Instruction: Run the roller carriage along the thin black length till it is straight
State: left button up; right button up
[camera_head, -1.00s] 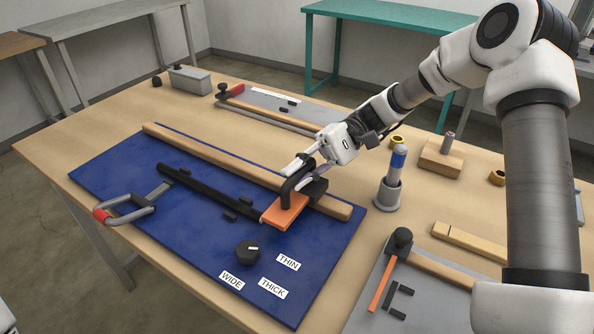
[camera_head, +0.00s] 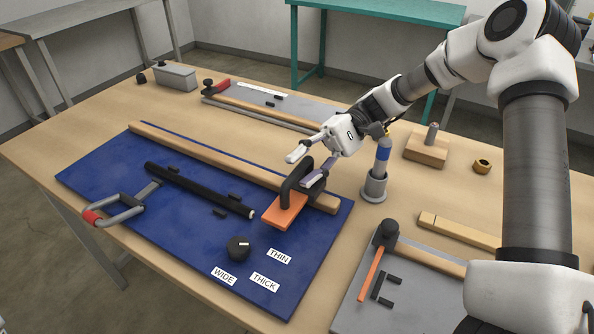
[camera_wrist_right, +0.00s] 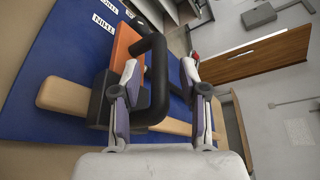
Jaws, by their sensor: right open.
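The roller carriage, an orange plate (camera_head: 285,211) with a black arched handle (camera_head: 290,184), sits near the right end of the wooden rail (camera_head: 200,154) on a blue board (camera_head: 100,178). My right gripper (camera_head: 306,166) is open at the handle. In the right wrist view the handle (camera_wrist_right: 160,80) stands between the spread fingers (camera_wrist_right: 159,72). A black length (camera_head: 198,187) lies on the board, its pale right end just left of the orange plate, apart from it. My left gripper is out of view.
A black knob (camera_head: 238,248) sits by the labels THIN (camera_head: 279,256), THICK (camera_head: 265,282) and WIDE (camera_head: 223,276). A blue-banded tool (camera_head: 383,155) stands in a grey holder close to my right gripper. A second grey board (camera_head: 360,302) lies at the front right.

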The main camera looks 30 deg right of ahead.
jog(key=v, duration=1)
jog(key=shift+a, duration=0.1)
